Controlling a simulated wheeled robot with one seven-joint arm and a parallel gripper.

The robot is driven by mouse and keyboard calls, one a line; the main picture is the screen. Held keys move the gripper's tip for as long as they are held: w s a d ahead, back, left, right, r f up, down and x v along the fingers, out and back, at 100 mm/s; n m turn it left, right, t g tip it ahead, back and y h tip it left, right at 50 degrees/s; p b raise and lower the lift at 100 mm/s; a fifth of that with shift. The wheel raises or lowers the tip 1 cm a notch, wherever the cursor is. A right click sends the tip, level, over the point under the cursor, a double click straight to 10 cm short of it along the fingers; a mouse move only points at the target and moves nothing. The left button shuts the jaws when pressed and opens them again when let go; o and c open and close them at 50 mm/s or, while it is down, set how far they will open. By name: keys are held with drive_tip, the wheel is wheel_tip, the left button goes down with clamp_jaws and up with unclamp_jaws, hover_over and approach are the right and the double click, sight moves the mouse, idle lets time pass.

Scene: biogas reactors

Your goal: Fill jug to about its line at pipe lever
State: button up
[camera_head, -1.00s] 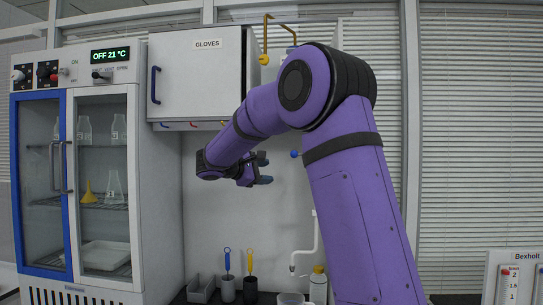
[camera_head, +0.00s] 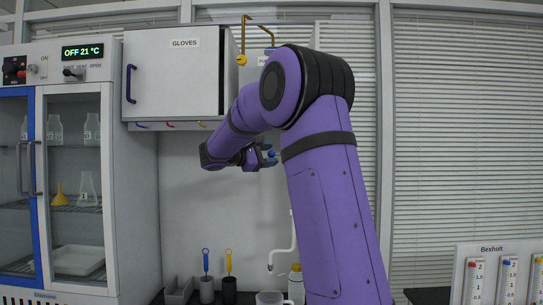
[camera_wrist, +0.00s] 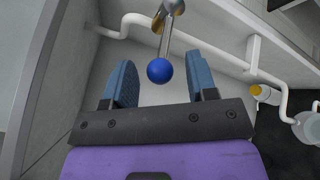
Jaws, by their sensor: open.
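The pipe lever ends in a blue ball knob (camera_wrist: 160,70), which lies between the two blue fingertips of my open gripper (camera_wrist: 160,60) in the wrist view. I cannot tell whether the fingers touch it. The knob (camera_head: 271,153) also shows beside my gripper (camera_head: 262,158) in the head view. The white pipe (camera_wrist: 190,36) runs along the wall and bends down to a spout (camera_head: 272,266). The jug (camera_head: 270,298) stands below the spout, cut off by the bottom edge. It also shows at the wrist view's right edge (camera_wrist: 306,128). Its line and contents are not readable.
A yellow-capped bottle (camera_head: 296,281) stands beside the jug. Two holders with blue- and yellow-handled tools (camera_head: 229,284) stand left of it. A glass-door cabinet (camera_head: 73,190) stands far left.

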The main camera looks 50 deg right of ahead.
drive_tip(key=shift+s+d, duration=0.2)
drive_tip(key=shift+d, duration=0.45)
clamp_jaws()
drive_tip(key=shift+f+n+h, duration=0.7)
drive_tip(key=shift+f+h, duration=0.1)
drive_tip(key=shift+h, duration=0.1)
drive_tip(key=shift+s+d+f+n+h, duration=0.1)
drive_tip(key=shift+f+n+h, duration=0.25)
drive_tip(key=shift+n+h, duration=0.15)
drive_tip(key=shift+s+d+f+n+h, duration=0.1)
drive_tip(key=shift+f+n+h, duration=0.3)
drive_tip(key=shift+h, duration=0.2)
unclamp_jaws()
drive_tip(key=shift+a, duration=0.1)
drive_tip(key=v, duration=1)
drive_tip(key=shift+a, duration=0.25)
